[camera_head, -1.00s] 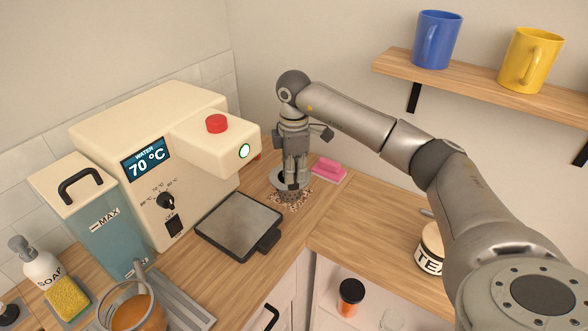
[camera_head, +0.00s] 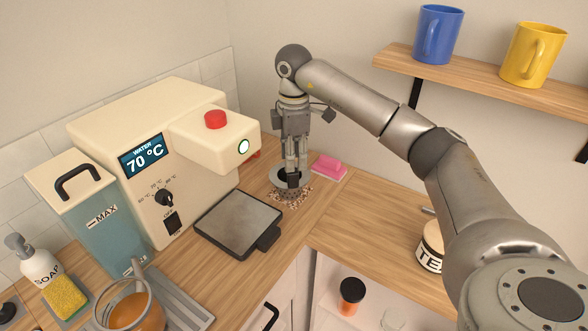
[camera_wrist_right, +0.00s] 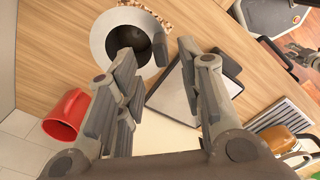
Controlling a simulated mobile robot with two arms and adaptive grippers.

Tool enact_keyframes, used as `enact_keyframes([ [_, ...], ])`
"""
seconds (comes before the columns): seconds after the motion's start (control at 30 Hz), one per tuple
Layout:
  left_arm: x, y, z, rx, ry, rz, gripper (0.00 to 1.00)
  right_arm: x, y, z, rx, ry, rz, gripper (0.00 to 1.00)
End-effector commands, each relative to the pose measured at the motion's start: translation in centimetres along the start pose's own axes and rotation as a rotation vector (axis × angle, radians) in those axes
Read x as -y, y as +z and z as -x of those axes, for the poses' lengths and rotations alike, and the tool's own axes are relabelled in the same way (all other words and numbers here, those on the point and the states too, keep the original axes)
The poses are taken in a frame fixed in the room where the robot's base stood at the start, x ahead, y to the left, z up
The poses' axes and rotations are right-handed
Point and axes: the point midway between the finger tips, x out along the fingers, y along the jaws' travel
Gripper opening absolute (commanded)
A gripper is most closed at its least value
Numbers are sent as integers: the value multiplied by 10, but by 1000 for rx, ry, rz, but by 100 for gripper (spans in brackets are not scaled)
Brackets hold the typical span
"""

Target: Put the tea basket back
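The tea basket (camera_head: 278,176), a metal cup with a wide grey rim and dark inside, stands on a speckled mat (camera_head: 287,203) in the counter's corner. It also shows in the right wrist view (camera_wrist_right: 104,30), at upper left. My right gripper (camera_head: 294,184) points down over it. Its fingers (camera_wrist_right: 158,62) are apart, with nothing seen held between them; they hide part of the basket. Whether a fingertip still touches the rim is unclear. My left gripper (camera_wrist_right: 293,48) seems to show small at the right wrist view's upper right; its finger state is unclear.
The cream water machine (camera_head: 150,130) stands left of the basket, with a dark-edged plate (camera_head: 238,222) before it. A glass jug (camera_head: 130,305) is at front left. A red mug (camera_wrist_right: 66,114) stands near the tiles.

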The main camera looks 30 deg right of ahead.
Motion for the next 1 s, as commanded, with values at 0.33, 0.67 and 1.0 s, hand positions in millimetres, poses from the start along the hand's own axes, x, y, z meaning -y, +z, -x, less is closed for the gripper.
enact_keyframes([
  [0.33,0,2,-11,1,0,0,40,0,0,67,0,2,1,35],
  [0.67,0,1,-9,1,0,0,40,0,0,80,0,-1,0,35],
  [1.0,1,1,-9,0,-1,0,40,0,0,79,0,0,0,35],
])
